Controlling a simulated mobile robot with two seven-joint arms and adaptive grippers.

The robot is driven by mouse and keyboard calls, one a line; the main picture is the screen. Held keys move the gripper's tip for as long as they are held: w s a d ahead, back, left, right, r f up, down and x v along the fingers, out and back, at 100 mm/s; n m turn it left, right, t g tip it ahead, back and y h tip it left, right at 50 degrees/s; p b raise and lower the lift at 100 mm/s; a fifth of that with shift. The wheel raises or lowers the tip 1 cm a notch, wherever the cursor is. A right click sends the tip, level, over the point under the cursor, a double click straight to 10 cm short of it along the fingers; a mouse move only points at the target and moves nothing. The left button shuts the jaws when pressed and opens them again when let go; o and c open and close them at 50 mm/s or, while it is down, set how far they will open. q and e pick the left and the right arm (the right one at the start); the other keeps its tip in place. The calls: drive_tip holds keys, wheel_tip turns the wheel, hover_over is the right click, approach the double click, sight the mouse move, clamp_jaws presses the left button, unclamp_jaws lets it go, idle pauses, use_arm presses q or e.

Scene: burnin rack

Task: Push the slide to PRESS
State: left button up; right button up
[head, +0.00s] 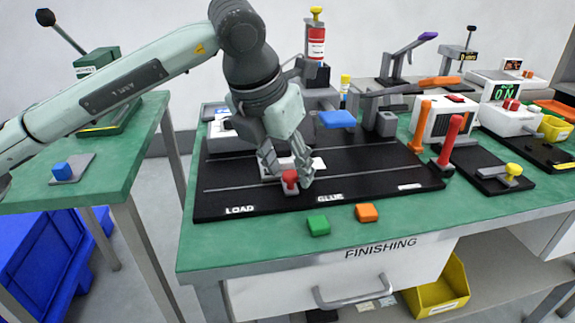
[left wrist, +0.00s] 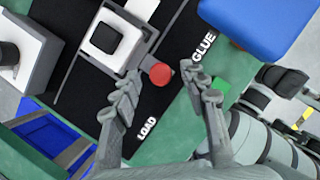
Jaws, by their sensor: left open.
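The slide is a light grey carriage (head: 268,179) with a red knob (head: 290,180) at its front, on a black track board (head: 370,163). It stands between the LOAD label (head: 239,210) and the GLUE label (head: 330,197). My left gripper (head: 288,185) is open, pointing down, with its fingers on either side of the red knob. In the left wrist view the knob (left wrist: 161,75) shows just beyond the open fingertips (left wrist: 170,93), and the carriage (left wrist: 128,58) bears a white part with a black top. Contact cannot be told. A third label (head: 409,187) at the right is too small to read.
A blue pad (head: 338,119) on an arm overhangs the track at the back. Two upright levers, orange (head: 420,127) and red (head: 448,142), stand at the right. Green (head: 318,225) and orange (head: 367,213) blocks lie near the front edge.

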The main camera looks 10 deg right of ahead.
use_arm(q)
drive_tip(key=v, duration=1.2)
drive_tip(key=shift+d+f, duration=0.1)
use_arm(e)
drive_tip(key=shift+o, duration=0.4)
